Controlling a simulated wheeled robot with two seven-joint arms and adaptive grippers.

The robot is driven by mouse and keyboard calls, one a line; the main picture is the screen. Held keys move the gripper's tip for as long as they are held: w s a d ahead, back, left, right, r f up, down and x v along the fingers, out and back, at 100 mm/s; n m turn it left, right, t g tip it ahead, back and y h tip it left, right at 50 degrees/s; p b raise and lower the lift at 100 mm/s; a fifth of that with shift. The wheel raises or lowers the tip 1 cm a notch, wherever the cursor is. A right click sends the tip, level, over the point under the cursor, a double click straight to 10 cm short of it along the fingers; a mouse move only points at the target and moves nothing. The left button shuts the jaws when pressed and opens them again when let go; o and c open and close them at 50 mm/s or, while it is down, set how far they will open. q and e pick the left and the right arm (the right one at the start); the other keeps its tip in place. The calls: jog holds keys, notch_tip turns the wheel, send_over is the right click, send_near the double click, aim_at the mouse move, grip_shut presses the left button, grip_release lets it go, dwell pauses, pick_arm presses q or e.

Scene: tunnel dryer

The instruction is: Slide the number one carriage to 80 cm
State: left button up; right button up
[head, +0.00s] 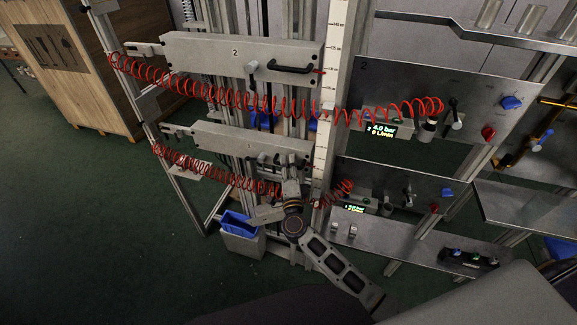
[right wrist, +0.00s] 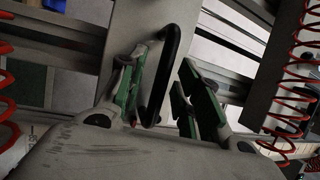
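The number one carriage (head: 225,140) is the lower grey block, marked 1, on the vertical rails in the head view. The number two carriage (head: 205,48) sits above it. A white vertical scale (head: 333,75) runs along their right side; its lower marks are too small to read. My right gripper (head: 291,168) is at the right end of the number one carriage and hides its handle in the head view. In the right wrist view the black bar handle (right wrist: 163,75) stands between the spread green-padded fingers (right wrist: 160,92), nearer the left one. My left gripper is not in view.
Red coiled hoses (head: 210,180) hang across the carriages near my right gripper. A panel (head: 440,85) with knobs and displays stands to the right. A blue bin (head: 238,222) is below, and a wooden cabinet (head: 75,65) stands at the left.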

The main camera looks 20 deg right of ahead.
jog(key=shift+c, duration=0.3)
grip_shut()
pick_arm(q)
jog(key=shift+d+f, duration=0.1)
pick_arm(e)
jog(key=shift+f, duration=0.2)
